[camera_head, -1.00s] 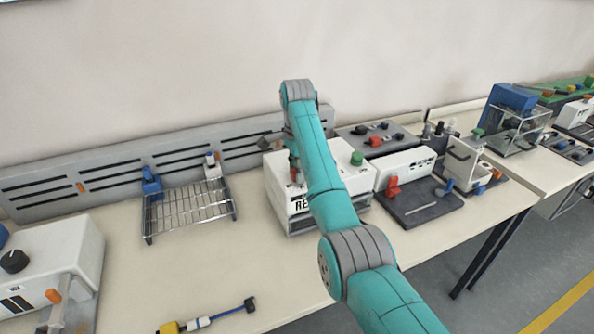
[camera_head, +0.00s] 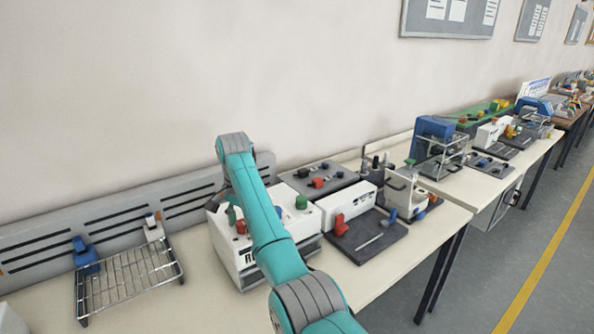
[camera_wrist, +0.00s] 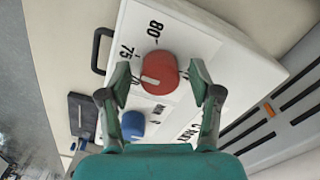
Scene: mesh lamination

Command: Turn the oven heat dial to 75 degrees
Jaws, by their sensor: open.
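The dial also shows in the head view (camera_head: 241,228). My gripper (camera_wrist: 160,78) is open, with one finger on each side of the dial. I cannot tell whether they touch it.
A blue knob (camera_wrist: 133,124) sits below the red dial, close to the left finger. A green knob (camera_head: 301,202) stands on the oven's right part. A wire rack (camera_head: 130,279) is to the left, a dark board (camera_head: 370,240) to the right.

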